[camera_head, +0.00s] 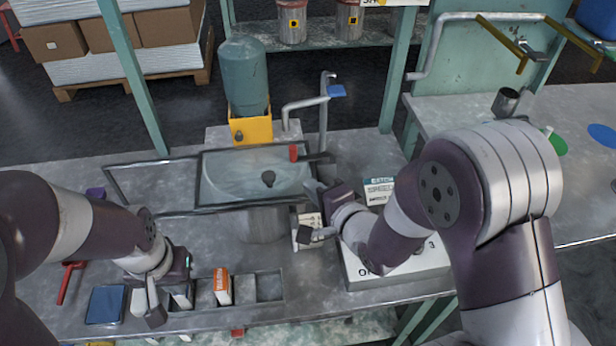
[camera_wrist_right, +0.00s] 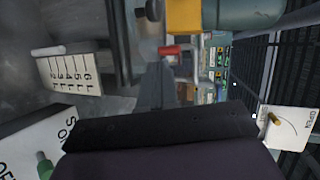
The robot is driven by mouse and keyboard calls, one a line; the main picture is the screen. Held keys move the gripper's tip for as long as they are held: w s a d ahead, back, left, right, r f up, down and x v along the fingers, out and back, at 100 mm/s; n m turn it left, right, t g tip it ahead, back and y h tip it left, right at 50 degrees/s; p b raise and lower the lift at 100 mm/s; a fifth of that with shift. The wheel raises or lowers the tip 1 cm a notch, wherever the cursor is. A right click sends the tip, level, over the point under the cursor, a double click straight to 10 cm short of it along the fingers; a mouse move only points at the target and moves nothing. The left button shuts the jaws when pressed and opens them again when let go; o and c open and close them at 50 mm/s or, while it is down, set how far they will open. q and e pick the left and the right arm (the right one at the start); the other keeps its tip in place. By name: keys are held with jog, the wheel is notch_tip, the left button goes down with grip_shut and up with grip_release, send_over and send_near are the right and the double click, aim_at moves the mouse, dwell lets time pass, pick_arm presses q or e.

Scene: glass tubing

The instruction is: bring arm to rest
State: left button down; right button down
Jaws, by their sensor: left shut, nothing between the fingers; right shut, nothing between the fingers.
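My right arm covers part of the bench on the right.
A blue box (camera_head: 107,304) and red tool (camera_head: 66,283) lie left. A white lettered box (camera_head: 359,275) is under my right forearm. A green tank (camera_head: 243,75) stands behind the basin.

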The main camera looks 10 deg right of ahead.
jog(key=s+d+f+n+g+h+p, duration=0.35)
jog(key=s+d+n+g, duration=0.3)
jog(key=s+n, duration=0.25)
jog(key=s+d+r+n+g+h+p, duration=0.2)
jog(key=s+d+r+n+g+p, duration=0.1)
jog(key=r+p, duration=0.4)
notch_tip(320, 180, up, 3)
jog(key=shift+s+r+n+g, duration=0.2)
jog(key=shift+s+n+g, duration=0.6)
jog(key=shift+s+g, duration=0.45)
